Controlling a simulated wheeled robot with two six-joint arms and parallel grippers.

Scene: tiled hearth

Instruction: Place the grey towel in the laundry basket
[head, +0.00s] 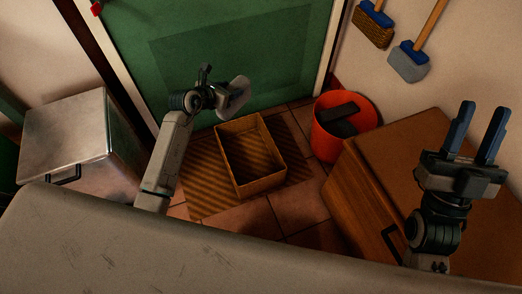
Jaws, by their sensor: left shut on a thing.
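The grey towel (236,98), a small pale folded piece, is held by my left gripper (221,96), which is shut on it. Both are in the air in front of the green door, a little above and left of the basket in the head view. The laundry basket (273,181) is an open, tan rectangular box on the floor, and its visible inside looks empty. My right gripper (474,128) is open and empty, pointing up above the wooden cabinet at the right. The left fingertips are partly hidden by the towel.
The basket stands on a striped mat (199,186) on tiles. An orange bucket (329,143) with a dark object in it stands to its right. A metal-topped box (66,130) is at the left, a wooden cabinet (392,160) at the right. Two brushes (409,63) hang on the wall.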

